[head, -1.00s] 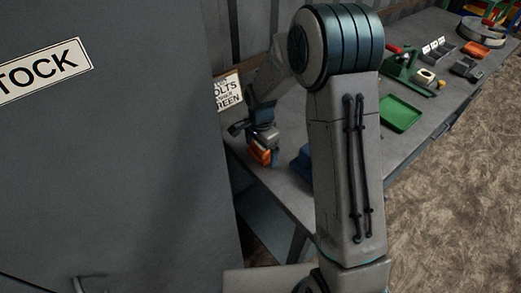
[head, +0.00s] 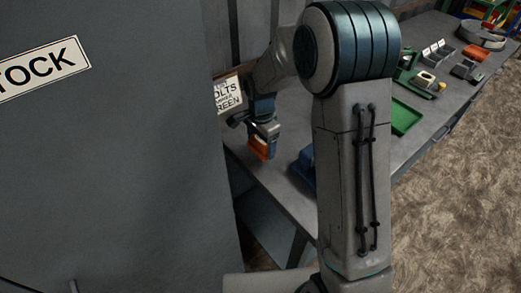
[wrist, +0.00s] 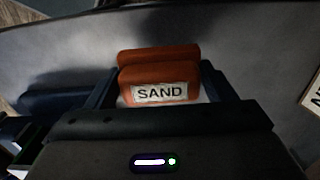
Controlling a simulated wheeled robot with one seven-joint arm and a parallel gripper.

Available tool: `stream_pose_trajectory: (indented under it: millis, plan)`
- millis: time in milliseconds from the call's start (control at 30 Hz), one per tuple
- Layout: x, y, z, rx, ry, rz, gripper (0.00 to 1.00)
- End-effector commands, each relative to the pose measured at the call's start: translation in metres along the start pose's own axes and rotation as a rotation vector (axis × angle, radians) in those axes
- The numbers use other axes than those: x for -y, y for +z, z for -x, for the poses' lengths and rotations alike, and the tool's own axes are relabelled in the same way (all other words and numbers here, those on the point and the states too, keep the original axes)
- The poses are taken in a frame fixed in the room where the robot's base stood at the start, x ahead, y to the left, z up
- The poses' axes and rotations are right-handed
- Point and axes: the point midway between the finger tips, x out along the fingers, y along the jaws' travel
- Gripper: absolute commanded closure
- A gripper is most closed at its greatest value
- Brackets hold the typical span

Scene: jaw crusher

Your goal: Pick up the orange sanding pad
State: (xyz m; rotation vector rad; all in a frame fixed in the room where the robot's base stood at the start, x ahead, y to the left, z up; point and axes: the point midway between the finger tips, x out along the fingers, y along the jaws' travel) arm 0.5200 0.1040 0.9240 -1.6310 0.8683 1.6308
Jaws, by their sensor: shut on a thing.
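The orange sanding pad (wrist: 160,85) has a white label reading SAND and sits between the two fingers of my gripper (wrist: 160,92) in the wrist view. The fingers are shut on its sides. A second orange band shows just behind the labelled face; I cannot tell whether it is part of the same pad. In the head view the pad (head: 259,148) is a small orange patch below my gripper (head: 263,138), near the table's left end. The gap between pad and table top is too small to judge.
The grey table (head: 286,130) runs back to the right. A blue object (head: 303,168) lies right of the pad, partly behind my arm. A green tray (head: 406,117) and an orange block (head: 475,52) are farther along. A large grey cabinet (head: 110,170) stands close at left.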

Motion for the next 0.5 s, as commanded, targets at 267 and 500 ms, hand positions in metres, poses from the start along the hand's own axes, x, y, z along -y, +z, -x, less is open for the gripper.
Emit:
stream_pose_trajectory:
  millis: [267, 500]
  plan:
    - [-0.035, -0.048, 0.038, -0.002, -0.003, -0.006, 0.48]
    - [-0.057, -0.077, 0.061, -0.001, -0.002, -0.003, 0.48]
